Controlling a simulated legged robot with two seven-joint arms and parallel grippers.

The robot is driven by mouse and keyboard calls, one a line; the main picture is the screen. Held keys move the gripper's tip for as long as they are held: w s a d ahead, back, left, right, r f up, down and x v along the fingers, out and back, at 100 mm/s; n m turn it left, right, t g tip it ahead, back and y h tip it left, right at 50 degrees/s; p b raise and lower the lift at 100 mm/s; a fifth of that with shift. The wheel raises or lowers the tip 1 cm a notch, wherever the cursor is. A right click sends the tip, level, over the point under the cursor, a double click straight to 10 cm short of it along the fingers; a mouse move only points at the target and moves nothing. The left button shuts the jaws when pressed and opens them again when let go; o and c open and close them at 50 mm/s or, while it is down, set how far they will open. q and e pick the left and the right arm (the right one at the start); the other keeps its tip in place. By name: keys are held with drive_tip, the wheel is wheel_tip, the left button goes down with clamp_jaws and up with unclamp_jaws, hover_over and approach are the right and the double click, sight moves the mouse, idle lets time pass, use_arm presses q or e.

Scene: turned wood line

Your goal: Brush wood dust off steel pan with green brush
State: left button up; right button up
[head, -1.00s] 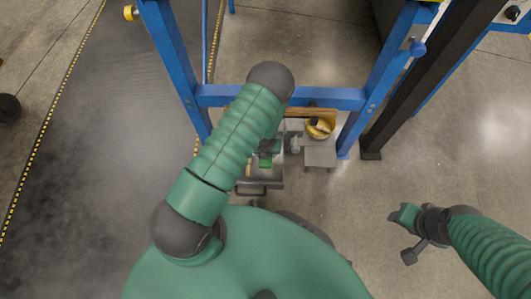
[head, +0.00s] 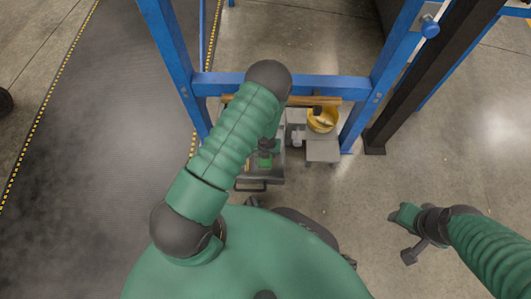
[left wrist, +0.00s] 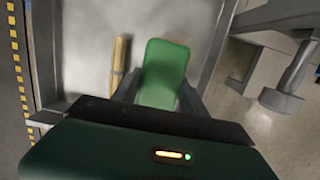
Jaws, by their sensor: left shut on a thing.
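The green brush (left wrist: 164,72) is held between the fingers of my left gripper (left wrist: 155,98) in the left wrist view. In the head view, the brush (head: 265,160) shows below my left forearm, which hides much of my left gripper. The steel pan (left wrist: 85,45) lies beneath the brush, with a raised rim at its sides. I cannot tell whether the bristles touch the pan. Wood dust cannot be made out. My right gripper (head: 402,216) hangs over the bare floor at the right, away from the pan; its finger opening is unclear.
A wooden piece (left wrist: 120,58) lies in the pan left of the brush. A yellow bucket (head: 322,119) stands right of the pan, behind a small grey platform (head: 322,151). A blue frame (head: 330,87) spans the area. Open floor lies to the right.

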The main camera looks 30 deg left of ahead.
use_arm(q)
drive_tip(key=shift+f+b, duration=0.6)
drive_tip(key=shift+f, duration=0.4)
